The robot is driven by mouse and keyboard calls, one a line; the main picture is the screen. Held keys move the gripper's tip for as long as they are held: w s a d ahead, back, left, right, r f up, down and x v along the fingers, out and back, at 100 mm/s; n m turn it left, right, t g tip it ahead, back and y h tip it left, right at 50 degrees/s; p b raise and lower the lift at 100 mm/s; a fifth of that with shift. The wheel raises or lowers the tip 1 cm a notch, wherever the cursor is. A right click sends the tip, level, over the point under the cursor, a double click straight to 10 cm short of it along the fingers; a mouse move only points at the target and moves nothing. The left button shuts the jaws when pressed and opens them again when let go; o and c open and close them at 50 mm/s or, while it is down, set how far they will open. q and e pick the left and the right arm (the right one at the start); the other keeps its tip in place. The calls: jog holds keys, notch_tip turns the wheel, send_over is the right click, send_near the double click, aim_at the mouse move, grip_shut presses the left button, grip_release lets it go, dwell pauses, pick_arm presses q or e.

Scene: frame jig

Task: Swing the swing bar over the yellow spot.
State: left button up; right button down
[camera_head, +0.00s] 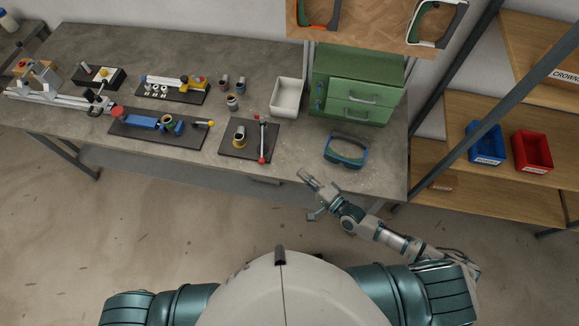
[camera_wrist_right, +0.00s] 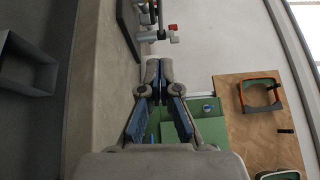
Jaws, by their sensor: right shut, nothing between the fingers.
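A grey bar (camera_head: 262,138) with red ends stands along the right side of a small black board (camera_head: 231,152) near the bench's front edge; it looks like the swing bar. To its left on that board is a dark cylinder with a yellow-ringed part (camera_head: 240,138); I cannot tell whether this is the yellow spot. My right gripper (camera_head: 302,174) is shut and empty, at the bench's front edge, right of and apart from the bar. In the right wrist view its fingertips (camera_wrist_right: 159,68) are together, below a red-tipped part (camera_wrist_right: 173,34). My left gripper is out of view.
Blue-framed goggles (camera_head: 345,151) lie right of the board. A white bin (camera_head: 287,97) and a green drawer cabinet (camera_head: 352,99) stand behind. Other black boards with fixtures (camera_head: 160,128) fill the left of the bench (camera_head: 215,50). Bare bench lies between board and goggles.

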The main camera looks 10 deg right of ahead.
send_near(264, 152)
jog(key=w, duration=0.2)
jog(key=w+r, duration=0.1)
jog(key=w, duration=0.1)
jog(key=shift+a+p, duration=0.1)
jog(key=shift+p, duration=0.3)
jog(key=a, duration=0.1)
jog(key=a+p, duration=0.1)
jog(key=shift+w+a, duration=0.15)
jog(key=shift+a, duration=0.7)
jog(key=shift+a, duration=0.1)
